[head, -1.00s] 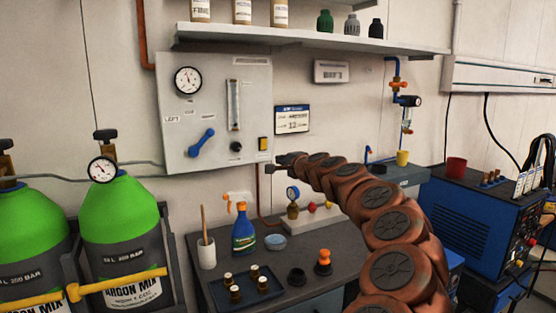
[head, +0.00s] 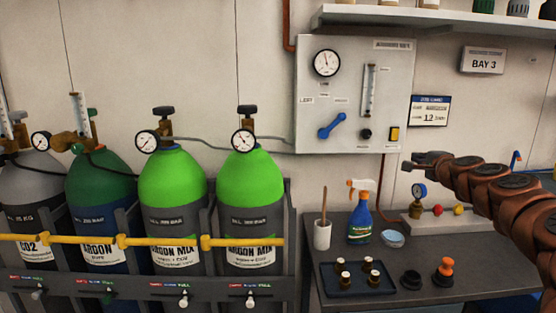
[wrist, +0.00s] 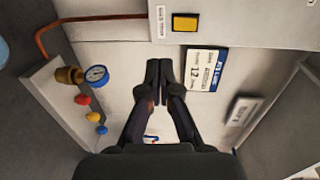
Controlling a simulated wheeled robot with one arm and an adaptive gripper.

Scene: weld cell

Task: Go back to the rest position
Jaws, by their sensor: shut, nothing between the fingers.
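My gripper (head: 411,163) is at the end of my brown arm, in front of the wall to the right of the grey gas panel (head: 352,165) in the head view. In the wrist view my gripper (wrist: 159,65) points at the wall, its two dark fingers together with nothing between them. The panel carries a gauge, a flow tube, a blue lever (head: 332,125) and a yellow switch (head: 394,134). The yellow switch also shows in the wrist view (wrist: 184,23).
Below my arm stands a dark bench (head: 345,298) with a spray bottle (head: 360,215), a brush cup (head: 322,234), a tray of small bottles (head: 330,284) and a regulator (head: 419,195). Gas cylinders (head: 250,190) stand at left behind a yellow bar. A shelf (head: 430,22) hangs above.

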